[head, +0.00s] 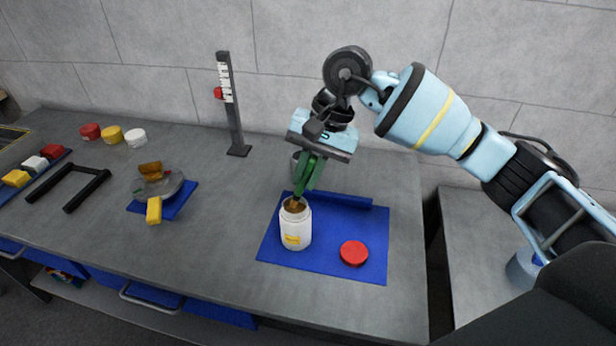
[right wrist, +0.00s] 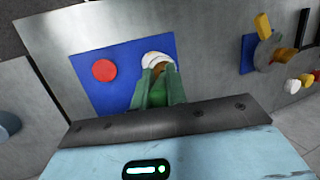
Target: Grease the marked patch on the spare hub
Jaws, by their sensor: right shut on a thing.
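A white jar (head: 296,232) with a yellow label stands upright and open on a blue mat (head: 375,235); brown stuff shows in its mouth. My right gripper (head: 304,188) points down with its green fingers just over the jar mouth. It is shut on a slim thing that is mostly hidden by the fingers and the jar rim. In the right wrist view the green fingers (right wrist: 162,78) overlap the white jar rim (right wrist: 157,57). A grey round hub (head: 177,184), with a brown-orange piece on top and a yellow piece in front, sits on a small blue mat at the left. My left gripper is out of view.
A red lid (head: 354,253) lies right of the jar. A dark upright post with a scale (head: 230,110) stands behind. A black U-shaped frame (head: 75,183) and coloured blocks (head: 34,164) are at far left, with several small round pots (head: 112,135) behind. The bench between hub and jar is clear.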

